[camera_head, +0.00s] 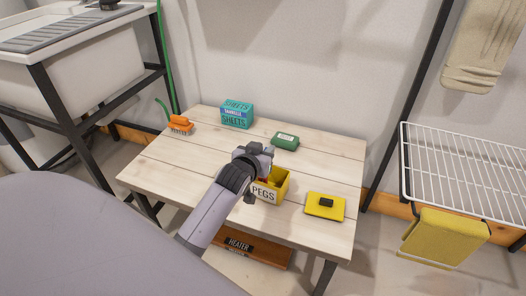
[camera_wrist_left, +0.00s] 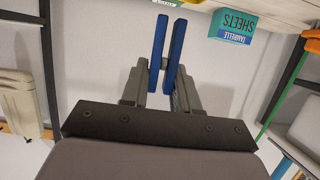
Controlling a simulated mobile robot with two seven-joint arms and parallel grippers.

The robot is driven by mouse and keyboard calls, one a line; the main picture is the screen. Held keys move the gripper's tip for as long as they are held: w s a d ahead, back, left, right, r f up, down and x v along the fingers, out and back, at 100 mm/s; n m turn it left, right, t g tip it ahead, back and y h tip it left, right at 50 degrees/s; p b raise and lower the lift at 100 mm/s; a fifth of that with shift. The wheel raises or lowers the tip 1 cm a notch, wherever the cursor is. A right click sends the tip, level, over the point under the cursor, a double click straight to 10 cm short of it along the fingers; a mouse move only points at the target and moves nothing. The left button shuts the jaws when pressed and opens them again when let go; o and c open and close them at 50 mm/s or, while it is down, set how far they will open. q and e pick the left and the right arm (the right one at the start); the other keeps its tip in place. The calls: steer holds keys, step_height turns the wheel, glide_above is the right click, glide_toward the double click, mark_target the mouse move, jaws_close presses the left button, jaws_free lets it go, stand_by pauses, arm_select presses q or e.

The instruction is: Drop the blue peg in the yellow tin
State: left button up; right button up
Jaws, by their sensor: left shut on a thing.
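The yellow tin (camera_head: 281,189), labelled PEGS, stands open on the wooden table. Its left part is hidden by my left arm, and a little red shows at its inside. My left gripper (camera_head: 258,152) is above and behind the tin's left side in the head view. In the left wrist view my left gripper (camera_wrist_left: 160,88) is shut on the blue peg (camera_wrist_left: 177,48), whose two long blue legs stick out past the fingers. I cannot make out the peg in the head view. My right gripper is in neither view.
A yellow lid (camera_head: 322,209) with a black handle lies right of the tin on the wooden table (camera_head: 180,160). A wire rack (camera_head: 460,175) is at right.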

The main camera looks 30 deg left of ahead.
arm_select(q)
steer(key=shift+f, duration=0.1)
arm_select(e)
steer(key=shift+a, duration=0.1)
arm_select(q)
steer(key=o, duration=1.1)
steer(key=shift+c, duration=0.2)
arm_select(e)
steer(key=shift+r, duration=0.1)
arm_select(q)
steer(key=p+v, duration=0.2)
steer(key=v, duration=0.5)
steer(key=shift+p, duration=0.3)
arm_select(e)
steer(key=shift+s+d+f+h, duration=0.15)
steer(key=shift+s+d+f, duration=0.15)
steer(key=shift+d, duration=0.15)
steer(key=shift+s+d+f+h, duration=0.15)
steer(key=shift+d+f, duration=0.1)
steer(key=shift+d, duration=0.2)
